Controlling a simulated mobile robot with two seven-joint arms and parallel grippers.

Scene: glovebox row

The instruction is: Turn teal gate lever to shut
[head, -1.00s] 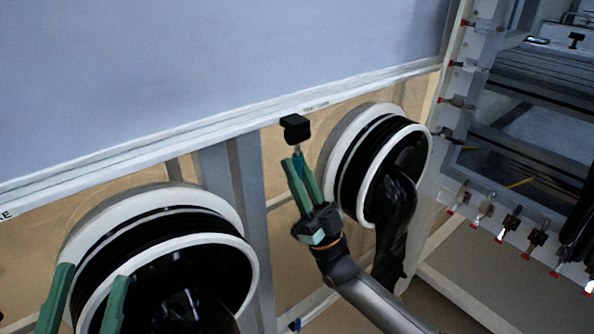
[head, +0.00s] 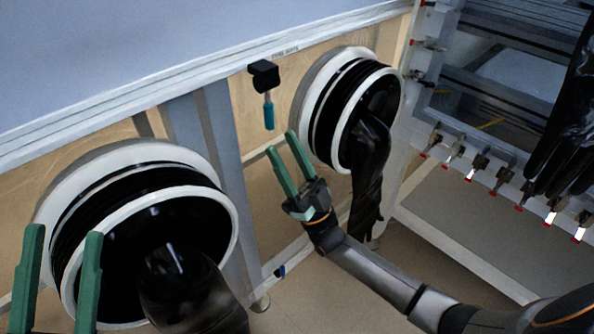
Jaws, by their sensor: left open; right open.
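The teal gate lever (head: 268,115) hangs straight down on a thin metal stem from a black block (head: 264,75) on the glovebox frame, under a small label too small to read clearly. My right gripper (head: 280,142) is open and empty, just below and slightly right of the lever's lower end, with a small gap showing between them. My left gripper (head: 62,234) is open and empty at the lower left, in front of the left glove port.
The left glove port (head: 130,160) and the right glove port (head: 312,100) have white rings and black gloves. A grey upright post (head: 225,165) stands between them. An open frame with several red-tipped clamps (head: 480,165) is at the right.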

